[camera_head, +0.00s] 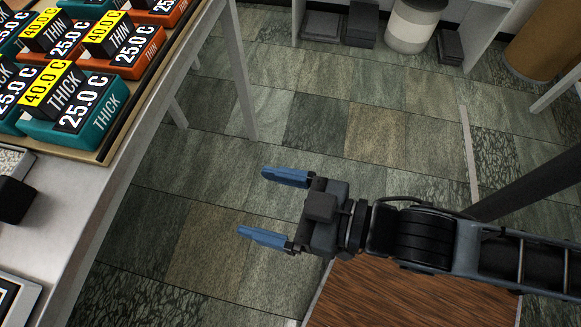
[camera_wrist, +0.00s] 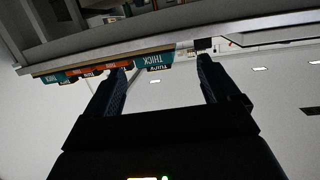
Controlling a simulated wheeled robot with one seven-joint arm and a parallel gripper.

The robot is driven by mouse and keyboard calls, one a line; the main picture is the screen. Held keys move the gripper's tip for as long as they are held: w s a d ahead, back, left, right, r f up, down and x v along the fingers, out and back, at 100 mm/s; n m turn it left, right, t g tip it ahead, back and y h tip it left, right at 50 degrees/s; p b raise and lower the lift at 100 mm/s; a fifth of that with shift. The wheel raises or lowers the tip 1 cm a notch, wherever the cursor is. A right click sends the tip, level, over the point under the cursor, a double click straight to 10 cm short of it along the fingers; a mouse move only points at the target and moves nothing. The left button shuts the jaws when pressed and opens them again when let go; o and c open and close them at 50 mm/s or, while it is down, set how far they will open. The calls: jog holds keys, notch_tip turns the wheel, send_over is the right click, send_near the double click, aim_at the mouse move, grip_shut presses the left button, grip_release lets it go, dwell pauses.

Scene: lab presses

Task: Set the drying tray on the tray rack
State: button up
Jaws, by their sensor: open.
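My gripper (camera_head: 255,203) is open and empty, its two blue fingers pointing left over the tiled floor in the head view. It is to the right of the white table (camera_head: 75,195), apart from it. The wrist view also shows the gripper (camera_wrist: 160,68) open, with nothing between the fingers. A shallow metal-rimmed tray with pale grains (camera_head: 12,163) is partly in view at the left edge of the table; I cannot tell whether it is the drying tray. I cannot make out a tray rack in either view.
A tan board (camera_head: 110,138) on the table holds several teal blocks (camera_head: 75,112) and orange blocks (camera_head: 125,55) marked THICK or THIN. A small black object (camera_head: 14,200) sits nearer. A white bin (camera_head: 412,28) stands at the back. Open floor (camera_head: 310,130) separates table and bin.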

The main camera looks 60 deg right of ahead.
jog(key=shift+o, duration=0.4)
jog(key=s+d+r+h, duration=0.1)
jog(key=s+d+r, duration=0.1)
jog(key=s, duration=0.3)
jog(key=s+d+r+m+h, duration=0.1)
jog(key=s+d+r, duration=0.1)
jog(key=s+d, duration=0.2)
jog(key=shift+s+m+g+h, duration=0.3)
jog(key=shift+s+g+h, duration=0.1)
jog(key=shift+s, duration=0.75)
jog(key=shift+d, duration=0.1)
jog(key=shift+c, duration=0.2)
